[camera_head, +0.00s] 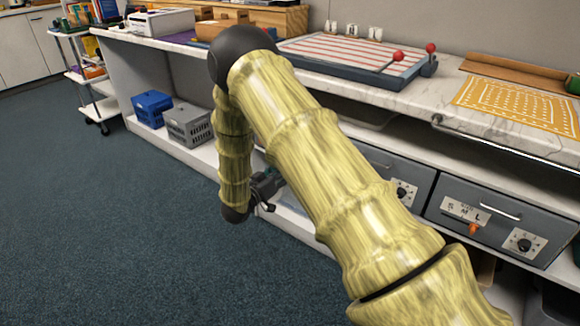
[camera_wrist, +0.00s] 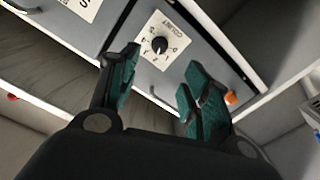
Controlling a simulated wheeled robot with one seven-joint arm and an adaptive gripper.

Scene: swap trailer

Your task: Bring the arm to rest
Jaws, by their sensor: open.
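My arm, with a yellow bamboo-like surface, reaches across the head view and bends down at a black elbow. My gripper (camera_head: 266,187) hangs low in front of the counter's lower shelf, partly hidden behind my arm. In the wrist view my gripper (camera_wrist: 160,90) shows two teal-padded fingers spread apart, with nothing between them. Beyond the fingers is a grey drawer front with a dial (camera_wrist: 159,45), apart from the fingertips as far as I can tell.
The marble counter (camera_head: 455,75) carries a red-striped board (camera_head: 345,55) and a yellow patterned sheet (camera_head: 520,104). Grey drawers (camera_head: 500,216) sit below it. A blue crate (camera_head: 152,108) and a grey crate (camera_head: 188,124) stand on the low shelf. The carpet (camera_head: 90,220) at left is clear.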

